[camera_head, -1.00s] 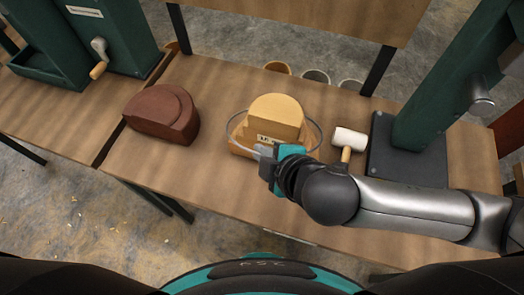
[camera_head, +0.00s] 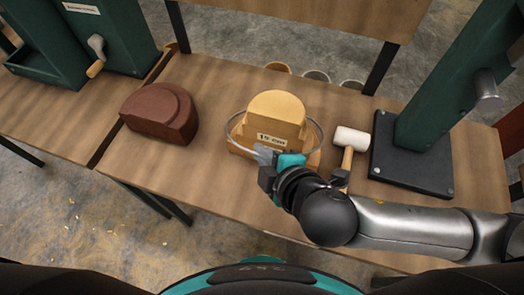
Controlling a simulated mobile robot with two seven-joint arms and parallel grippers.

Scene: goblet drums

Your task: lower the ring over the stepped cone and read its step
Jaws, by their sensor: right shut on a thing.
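The stepped cone (camera_head: 276,108) is a light wooden half-round block with several steps, standing on the bench. A thin grey metal ring (camera_head: 319,131) passes around the cone and looks tilted in this view. I cannot tell whether it touches a step. My right gripper (camera_head: 266,155) is shut on the ring's near edge, in front of the cone. It hides part of the cone's lower front. My left gripper is not in view.
A dark red stepped block (camera_head: 160,113) stands left of the cone. A white-headed mallet (camera_head: 351,137) lies just right of the ring, near my right arm. A green machine with a dark base (camera_head: 412,160) stands farther right. The bench (camera_head: 215,175) has free room left of the cone.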

